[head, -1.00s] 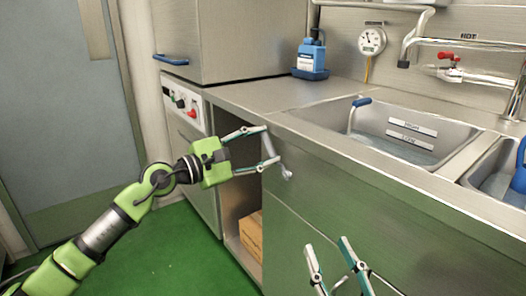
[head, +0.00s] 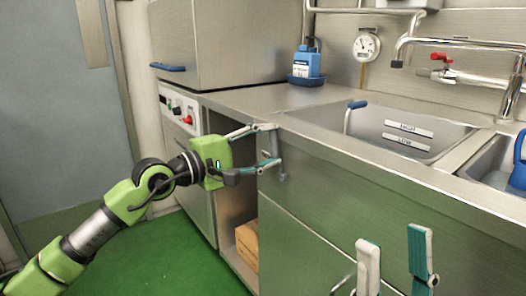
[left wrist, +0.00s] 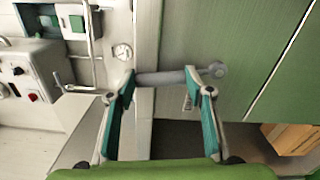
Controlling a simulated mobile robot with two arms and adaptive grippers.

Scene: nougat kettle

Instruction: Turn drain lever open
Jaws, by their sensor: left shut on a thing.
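The drain lever (head: 276,148) is a short grey bar on the front of the steel counter, below the sink's left end. It hangs close to upright in the head view, with a round hub at its lower end. In the left wrist view the lever (left wrist: 163,78) runs sideways, with its hub to the right. My right gripper (head: 395,255) is open and empty in front of the lower cabinet.
The sink (head: 390,118) has a blue-tipped handle and two label strips. A blue bottle (head: 307,62) stands on the counter at the back. A cardboard box (head: 247,243) sits in the open bay under the counter. Green floor (head: 170,265) is clear at left.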

